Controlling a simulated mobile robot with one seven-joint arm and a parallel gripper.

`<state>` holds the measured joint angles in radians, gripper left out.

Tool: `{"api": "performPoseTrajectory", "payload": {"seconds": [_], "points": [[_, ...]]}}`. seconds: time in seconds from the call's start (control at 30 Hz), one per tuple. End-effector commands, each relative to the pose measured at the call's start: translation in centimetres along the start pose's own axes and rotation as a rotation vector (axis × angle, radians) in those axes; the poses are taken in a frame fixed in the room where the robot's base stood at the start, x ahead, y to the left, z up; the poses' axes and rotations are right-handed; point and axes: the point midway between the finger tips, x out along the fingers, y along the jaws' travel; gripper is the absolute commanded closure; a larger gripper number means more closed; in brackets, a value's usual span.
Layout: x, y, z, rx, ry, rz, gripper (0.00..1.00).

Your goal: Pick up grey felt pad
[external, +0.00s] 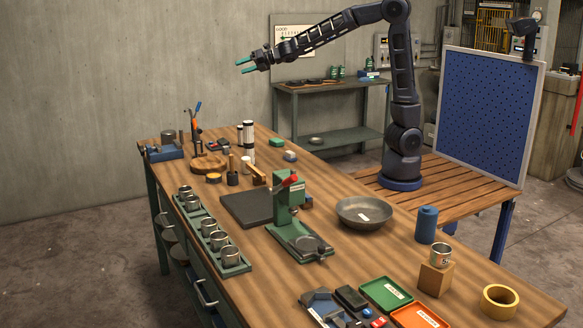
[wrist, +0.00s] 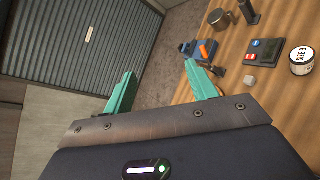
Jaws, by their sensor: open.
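A flat dark grey slab (external: 252,208) lies on the wooden bench, left of the green press. A small grey piece (external: 290,155) lies farther back, near a small green piece (external: 276,142). I cannot tell for sure which of these is the felt pad. My gripper (external: 245,66) is raised high above the far end of the bench, well apart from both. Its teal fingers are open and empty, and they also show in the wrist view (wrist: 159,72). A small light grey block (wrist: 249,80) lies on the bench there, right of the fingers.
The green press (external: 288,205), a grey bowl (external: 364,213) and a rack of metal cups (external: 228,255) stand on the bench (external: 405,257). A blue spool (external: 427,224) and yellow tape (external: 499,300) are at the right. Upright bottles (external: 247,135) stand toward the back.

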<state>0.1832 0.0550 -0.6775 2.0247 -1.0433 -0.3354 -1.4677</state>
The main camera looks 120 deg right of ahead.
Motion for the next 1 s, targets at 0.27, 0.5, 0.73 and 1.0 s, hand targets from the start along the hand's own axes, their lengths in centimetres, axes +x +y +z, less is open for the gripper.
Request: {"api": "performPoseTrajectory", "payload": {"seconds": [0.27,0.5,0.73,1.0], "points": [[3.4,-3.8,1.6,-0.415,0.045,0.062,0.43],[4.6,-5.9,1.8,-0.618,0.087,0.097,0.43],[5.3,-7.5,1.8,-0.766,0.127,0.127,0.43],[6.7,-10.3,-1.4,-0.776,0.135,0.131,0.43]]}}
